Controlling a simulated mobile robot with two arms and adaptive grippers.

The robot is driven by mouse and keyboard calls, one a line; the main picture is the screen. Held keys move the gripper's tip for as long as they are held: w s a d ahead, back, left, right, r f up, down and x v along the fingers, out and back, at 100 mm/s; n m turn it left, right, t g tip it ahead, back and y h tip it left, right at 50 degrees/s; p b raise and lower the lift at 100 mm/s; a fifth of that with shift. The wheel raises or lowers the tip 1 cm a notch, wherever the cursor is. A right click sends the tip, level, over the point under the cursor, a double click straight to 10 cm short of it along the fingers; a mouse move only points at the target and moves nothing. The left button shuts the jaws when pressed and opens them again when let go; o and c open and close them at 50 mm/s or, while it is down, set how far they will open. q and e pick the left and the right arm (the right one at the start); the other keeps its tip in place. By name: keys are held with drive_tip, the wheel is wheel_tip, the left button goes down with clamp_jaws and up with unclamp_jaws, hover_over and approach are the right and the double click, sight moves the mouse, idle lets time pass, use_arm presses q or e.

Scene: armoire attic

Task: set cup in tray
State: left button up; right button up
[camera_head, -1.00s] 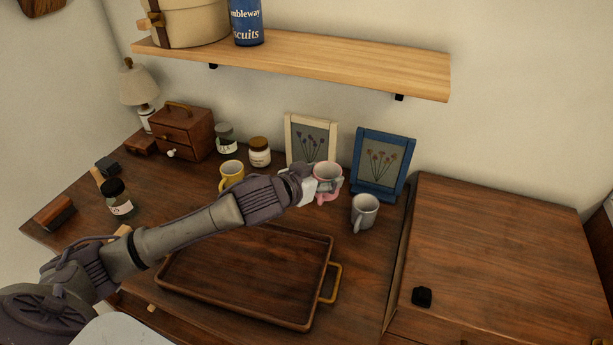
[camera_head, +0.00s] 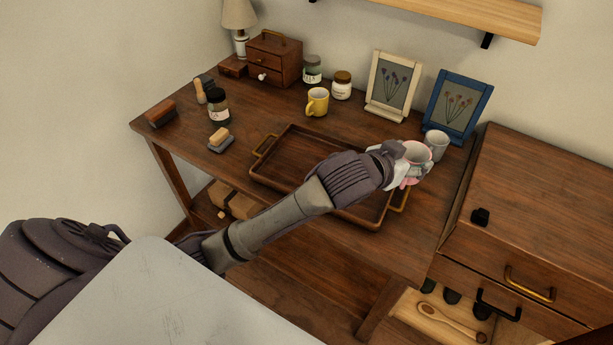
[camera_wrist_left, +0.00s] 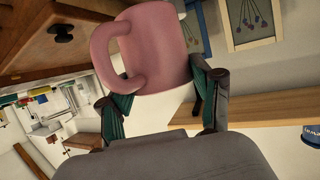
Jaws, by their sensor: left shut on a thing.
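My left gripper (camera_head: 396,166) is shut on a pink cup (camera_head: 414,158) and holds it near the right end of the tray. In the left wrist view the pink cup (camera_wrist_left: 155,45) sits between both fingers, with its handle on the left. The brown wooden tray (camera_head: 290,142) with brass handles lies on the table, partly hidden by my left arm. A grey mug (camera_head: 437,145) stands just behind the pink cup. A yellow mug (camera_head: 317,102) stands behind the tray. My right gripper is not in view.
Two framed flower pictures, cream (camera_head: 392,84) and blue (camera_head: 457,104), stand at the back. A wooden cabinet (camera_head: 530,190) rises at the right. The tray's visible floor is bare.

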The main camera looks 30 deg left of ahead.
use_arm(q)
drive_tip(key=a+f, duration=0.3)
drive_tip(key=w+a+f, duration=0.1)
drive_tip(key=a+f, duration=0.7)
drive_tip(key=shift+w+a, duration=0.15)
drive_tip(key=shift+a, duration=0.05)
drive_tip(key=shift+f, duration=0.3)
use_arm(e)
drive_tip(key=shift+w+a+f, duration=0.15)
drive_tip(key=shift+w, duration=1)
use_arm(q)
drive_tip(key=o, duration=1.3)
drive_tip(key=shift+c, duration=0.2)
